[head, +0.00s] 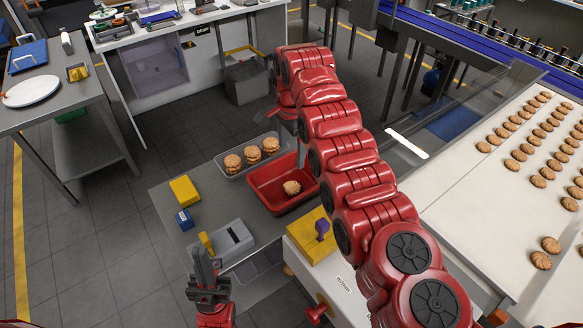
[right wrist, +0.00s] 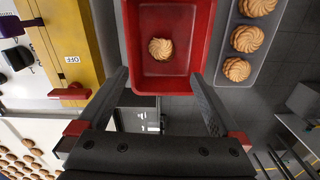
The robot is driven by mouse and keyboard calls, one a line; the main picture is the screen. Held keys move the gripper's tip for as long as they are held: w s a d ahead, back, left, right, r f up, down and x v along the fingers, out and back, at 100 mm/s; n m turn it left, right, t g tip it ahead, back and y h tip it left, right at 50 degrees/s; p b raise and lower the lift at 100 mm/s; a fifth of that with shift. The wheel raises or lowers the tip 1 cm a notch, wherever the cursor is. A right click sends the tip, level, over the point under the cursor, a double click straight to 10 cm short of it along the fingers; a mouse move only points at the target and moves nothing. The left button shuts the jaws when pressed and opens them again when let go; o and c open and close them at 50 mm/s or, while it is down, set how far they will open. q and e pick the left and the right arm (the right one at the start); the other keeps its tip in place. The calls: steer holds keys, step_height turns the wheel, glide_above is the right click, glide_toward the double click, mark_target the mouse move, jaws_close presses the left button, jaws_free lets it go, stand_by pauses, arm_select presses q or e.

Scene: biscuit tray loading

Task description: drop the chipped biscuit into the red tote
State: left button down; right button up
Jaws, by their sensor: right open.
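A grey tray (head: 232,172) with several biscuits stands against the tote's far side. A conveyor (head: 470,190) with many biscuits runs on the right.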

step_height(320, 180, up, 8)
steer(key=p, duration=0.5)
steer(key=shift+s, duration=0.1)
